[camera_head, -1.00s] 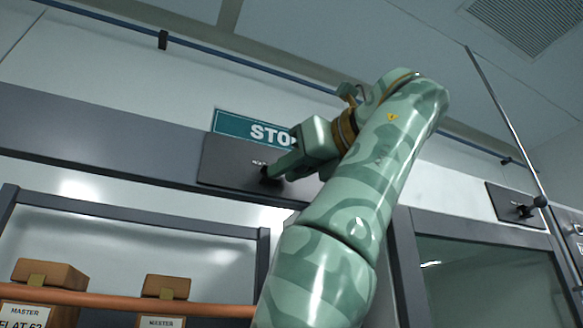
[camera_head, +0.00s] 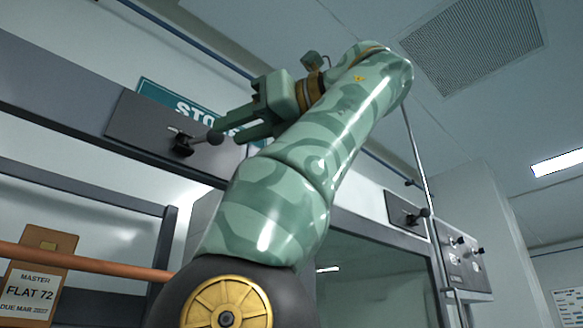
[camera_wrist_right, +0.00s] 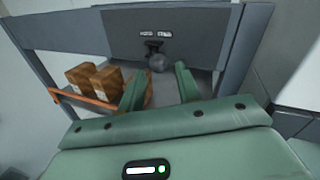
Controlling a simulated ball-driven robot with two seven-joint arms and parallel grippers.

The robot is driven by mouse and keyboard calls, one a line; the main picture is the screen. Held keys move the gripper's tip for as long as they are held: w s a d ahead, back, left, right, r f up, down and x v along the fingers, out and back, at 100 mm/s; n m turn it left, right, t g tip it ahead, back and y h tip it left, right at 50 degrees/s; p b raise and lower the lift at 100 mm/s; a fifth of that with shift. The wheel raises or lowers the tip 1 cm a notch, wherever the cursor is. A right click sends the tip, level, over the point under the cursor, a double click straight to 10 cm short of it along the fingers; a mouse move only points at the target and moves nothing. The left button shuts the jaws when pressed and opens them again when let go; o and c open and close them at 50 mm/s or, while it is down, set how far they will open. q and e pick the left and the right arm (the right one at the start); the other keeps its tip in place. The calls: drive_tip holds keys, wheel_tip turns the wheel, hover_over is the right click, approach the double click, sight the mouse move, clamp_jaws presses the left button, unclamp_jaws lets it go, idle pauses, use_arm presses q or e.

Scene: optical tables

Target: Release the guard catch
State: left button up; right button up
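A dark plate (camera_head: 135,125) under the STOP sign carries a small black catch (camera_head: 183,147) with a short rod and a round ball knob (camera_head: 215,138). The rod points right in the head view. My right gripper (camera_head: 228,126) is close by, its fingers pointing left toward the knob. In the right wrist view the two fingers (camera_wrist_right: 160,85) are spread apart and empty. The knob (camera_wrist_right: 158,63) shows just beyond and between the fingertips there; contact cannot be told. A similar catch (camera_head: 408,217) sits on another plate farther right. My left gripper is not in view.
A shelf with an orange rail (camera_head: 85,262) holds a brown box (camera_head: 42,245), with more boxes in the wrist view (camera_wrist_right: 95,82). A glass-fronted cabinet (camera_head: 370,285), a thin upright pole (camera_head: 418,165) and a control panel (camera_head: 465,260) stand at right.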

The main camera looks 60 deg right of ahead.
drive_tip(key=s+d+b, duration=0.1)
drive_tip(key=s+b, duration=0.1)
drive_tip(key=s, duration=0.7)
drive_tip(key=shift+s+b, duration=0.2)
drive_tip(key=shift+b, duration=0.1)
